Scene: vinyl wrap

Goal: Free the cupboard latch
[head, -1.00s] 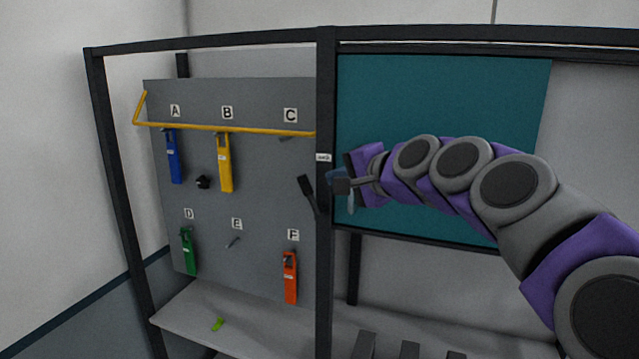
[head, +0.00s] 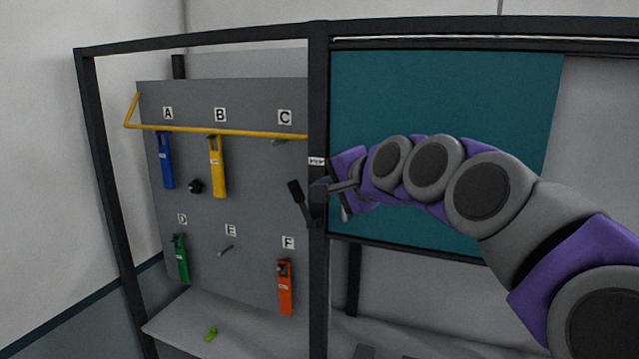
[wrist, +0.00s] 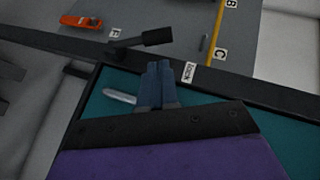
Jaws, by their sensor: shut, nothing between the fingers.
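The cupboard latch is a black lever (head: 297,197) on the dark post (head: 318,270), beside the teal panel (head: 440,90). In the wrist view the lever (wrist: 155,38) sticks out across the post, just beyond my fingertips. My gripper (head: 320,190) is at the post, right of the lever; its blue fingers also show in the wrist view (wrist: 160,68), shut together with nothing between them. I cannot tell whether they touch the post or lever. A pale rounded metal piece (wrist: 120,96) lies beside the fingers over the teal panel. A small white label (wrist: 190,72) is on the post.
Left of the post is a grey board (head: 255,210) with lettered places and blue (head: 167,160), yellow (head: 218,166), green (head: 181,258) and orange (head: 285,287) tags. A yellow bar (head: 220,131) crosses it. A small green piece (head: 211,333) lies on the shelf below.

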